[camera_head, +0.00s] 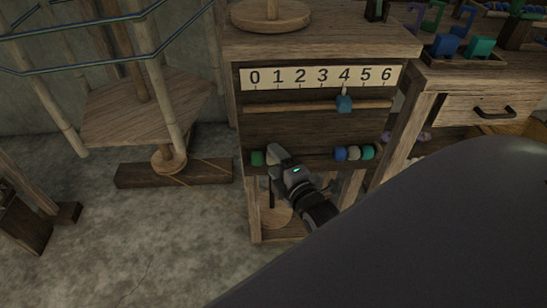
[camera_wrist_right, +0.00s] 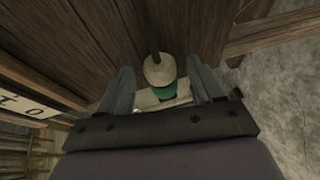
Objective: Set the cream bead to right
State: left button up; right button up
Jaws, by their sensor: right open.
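A cream bead (camera_wrist_right: 159,70) sits on the dark lower rod next to a green bead (camera_wrist_right: 165,93), between the open fingers of my right gripper (camera_wrist_right: 160,72) in the right wrist view. I see a gap on each side of the cream bead. In the head view my right gripper (camera_head: 278,155) is at the lower rod, just right of the green bead (camera_head: 258,158), and largely hides the cream bead there. A blue bead (camera_head: 340,153), a whitish bead (camera_head: 353,153) and a teal bead (camera_head: 368,152) sit at the rod's right end. My left gripper is out of view.
A number strip (camera_head: 321,77) reads 0 to 6. Below it, a blue slider (camera_head: 344,104) on the upper rod (camera_head: 290,107) stands under 4. Lower-rod space right of my gripper appears free up to the blue bead. Wooden posts frame the rack.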

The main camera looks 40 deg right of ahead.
jog(key=shift+w, duration=0.15)
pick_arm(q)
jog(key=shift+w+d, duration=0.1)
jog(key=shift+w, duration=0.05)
pick_arm(e)
grip_shut()
jog(key=p, duration=0.4)
send_near(322, 149)
jog(key=x, duration=0.5)
jog(key=shift+w+a+r, duration=0.1)
jog(key=shift+a+r, duration=0.05)
jog(key=shift+a, duration=0.2)
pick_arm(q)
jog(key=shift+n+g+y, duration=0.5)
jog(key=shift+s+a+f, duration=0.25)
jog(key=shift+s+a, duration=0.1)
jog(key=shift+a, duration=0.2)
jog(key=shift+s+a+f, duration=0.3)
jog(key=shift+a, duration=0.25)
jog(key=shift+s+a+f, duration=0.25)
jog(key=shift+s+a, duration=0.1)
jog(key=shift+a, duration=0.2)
pick_arm(e)
jog(key=shift+d, duration=0.3)
grip_release()
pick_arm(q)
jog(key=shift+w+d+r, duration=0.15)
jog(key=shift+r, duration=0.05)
